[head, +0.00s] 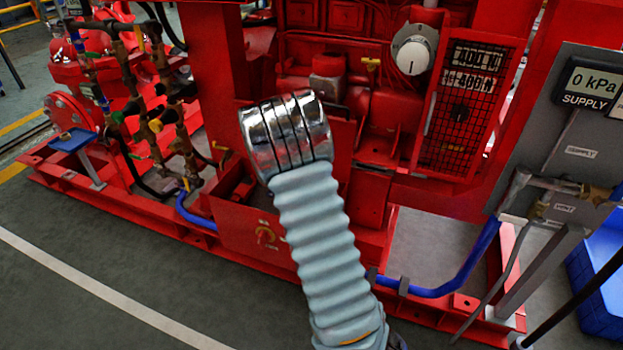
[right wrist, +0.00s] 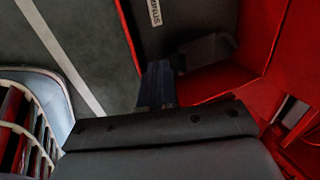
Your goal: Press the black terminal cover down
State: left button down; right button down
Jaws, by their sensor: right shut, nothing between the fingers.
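In the right wrist view, a dark panel (right wrist: 195,25) with a small white label, which seems to read MINUS upside down, lies in a red frame. A small dark flap-like piece (right wrist: 212,50), perhaps the black terminal cover, sits beside my fingers; whether it is raised or down I cannot tell. My right gripper (right wrist: 157,72) is shut and empty, its fingertips at the panel's lower edge; contact is unclear. In the head view, my right arm's ribbed sleeve and chrome wrist hide the gripper and the cover. My left gripper is in neither view.
The red pumpset frame (head: 225,175) surrounds the work area. A white knob (head: 414,50) and a mesh guard (head: 458,115) stand to the right of my wrist. A grey gauge panel (head: 560,130), blue hoses (head: 455,285) and a blue crate (head: 598,270) are farther right. The floor at lower left is clear.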

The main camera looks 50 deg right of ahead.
jog(key=shift+a+f, duration=0.15)
jog(key=shift+f, duration=0.05)
dwell(0.3)
